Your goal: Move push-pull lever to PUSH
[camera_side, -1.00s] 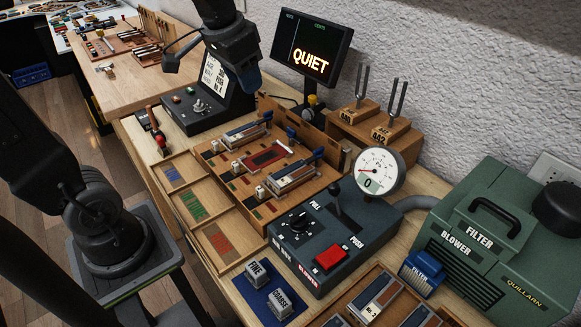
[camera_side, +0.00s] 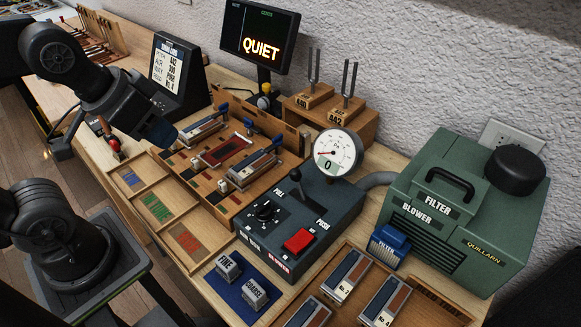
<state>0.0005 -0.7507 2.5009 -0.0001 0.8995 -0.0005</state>
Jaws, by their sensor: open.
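The push-pull lever (camera_side: 296,187) is a short black stick with a round knob. It stands on top of the dark control box (camera_side: 338,216), behind the red button (camera_side: 298,241). Its knob is nearer the PULL label (camera_side: 279,191) than the PUSH label (camera_side: 322,222) and appears to lean toward PULL. My gripper (camera_side: 168,138) is open, well to the left of the lever and apart from it, over the left end of the wooden reed work area. Its fingertips are small and dark here, and I see nothing held.
A round gauge (camera_side: 337,153) reading 0 stands just behind the lever. Tuning forks (camera_side: 347,88) stand behind on wooden blocks. A screen (camera_side: 257,40) shows QUIET. The wooden reed bench (camera_side: 215,188) lies between my gripper and the box. The green blower (camera_side: 460,212) is at right.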

